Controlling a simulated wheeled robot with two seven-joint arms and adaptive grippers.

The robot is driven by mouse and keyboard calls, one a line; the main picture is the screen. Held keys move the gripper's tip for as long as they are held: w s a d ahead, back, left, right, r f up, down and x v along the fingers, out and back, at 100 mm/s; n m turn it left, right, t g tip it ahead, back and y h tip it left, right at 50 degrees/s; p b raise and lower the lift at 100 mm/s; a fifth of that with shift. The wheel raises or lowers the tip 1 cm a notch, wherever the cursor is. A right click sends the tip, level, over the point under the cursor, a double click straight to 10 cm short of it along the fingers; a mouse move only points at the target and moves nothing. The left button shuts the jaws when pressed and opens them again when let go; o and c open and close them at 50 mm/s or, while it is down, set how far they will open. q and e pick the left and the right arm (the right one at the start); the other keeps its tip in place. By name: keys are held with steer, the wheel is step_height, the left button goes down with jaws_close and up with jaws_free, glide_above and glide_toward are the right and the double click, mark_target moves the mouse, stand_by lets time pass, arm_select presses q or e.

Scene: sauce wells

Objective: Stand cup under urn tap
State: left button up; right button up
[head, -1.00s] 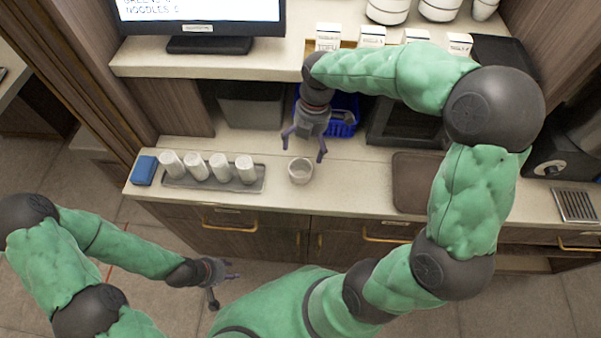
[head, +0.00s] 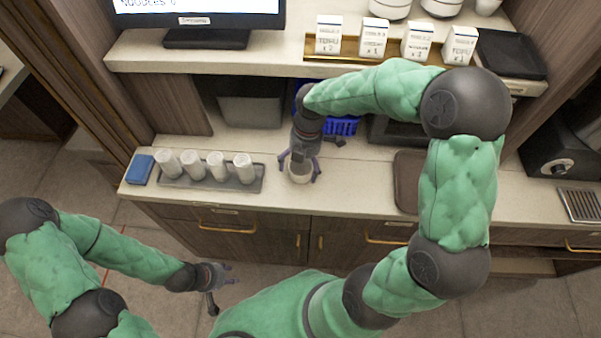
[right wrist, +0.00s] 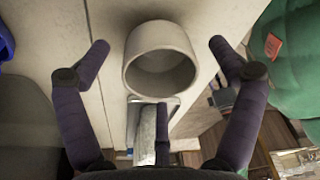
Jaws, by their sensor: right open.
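A pale round cup (head: 300,174) stands upright on the counter, its open mouth up. My right gripper (head: 299,170) is open and low over the counter, with its fingers on either side of the cup. In the right wrist view the cup (right wrist: 161,72) sits between the two spread fingertips (right wrist: 160,52), with a gap on each side. My left gripper (head: 232,275) is empty, low in front of the counter; its finger opening is too small to tell. A dark machine (head: 560,140), perhaps the urn, stands at the far right; no tap shows clearly.
A slotted metal grate (head: 581,206) lies by the dark machine. A grey tray (head: 212,184) holds several white cups, with a blue block (head: 140,168) beside it. A brown mat (head: 408,178) lies right of the cup. A shelf with labelled boxes (head: 373,38) overhangs behind.

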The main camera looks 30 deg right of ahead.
steer(key=shift+a+f, duration=0.1)
steer(key=shift+f, duration=0.55)
steer(key=shift+c, duration=0.3)
steer(key=c, duration=1.3)
steer(key=shift+o, duration=0.2)
steer(key=shift+r, duration=0.1)
